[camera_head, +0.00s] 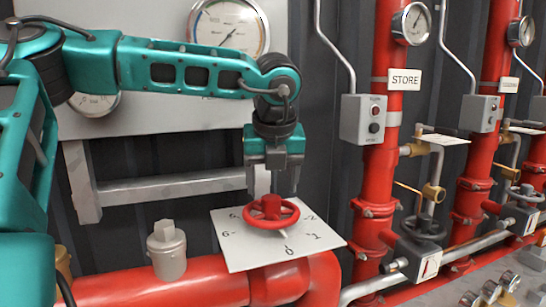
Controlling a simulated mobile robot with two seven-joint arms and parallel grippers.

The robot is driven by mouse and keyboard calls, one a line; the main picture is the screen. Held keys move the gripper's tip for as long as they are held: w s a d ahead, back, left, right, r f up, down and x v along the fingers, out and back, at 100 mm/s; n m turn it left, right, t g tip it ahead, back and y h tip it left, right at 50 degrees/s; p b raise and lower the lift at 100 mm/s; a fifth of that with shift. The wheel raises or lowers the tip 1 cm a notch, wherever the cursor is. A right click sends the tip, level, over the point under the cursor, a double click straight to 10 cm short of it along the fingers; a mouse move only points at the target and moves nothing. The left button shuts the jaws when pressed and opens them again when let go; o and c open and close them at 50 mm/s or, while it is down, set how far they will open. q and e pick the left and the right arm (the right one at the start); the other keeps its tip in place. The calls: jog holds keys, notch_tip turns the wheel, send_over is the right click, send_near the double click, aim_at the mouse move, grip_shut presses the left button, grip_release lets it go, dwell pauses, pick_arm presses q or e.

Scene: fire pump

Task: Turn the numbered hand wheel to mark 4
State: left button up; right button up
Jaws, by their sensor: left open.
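A red hand wheel (271,224) sits over a white, tilted number plate (238,256) on the red pipe. Figures 0, 1 and 2 read along the plate's front and right; a 6 and another figure show at the left. The far figures are hidden behind the wheel and gripper. A small pale pointer at the wheel's front appears to point near 0. My left gripper (274,188) hangs pointing down just above the wheel, with its fingers apart. I cannot tell whether the fingertips touch the wheel. My right gripper is out of view.
A grey capped fitting (167,250) stands on the red pipe (200,284) left of the plate. A grey bracket rail (170,187) runs behind. At the right are red risers, a grey switch box (363,120) and a dark valve wheel (422,228). Space between plate and risers looks open.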

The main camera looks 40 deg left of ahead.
aim_at(271, 197)
pick_arm(q)
jog(key=shift+x, duration=1.8)
jog(key=shift+c, duration=0.3)
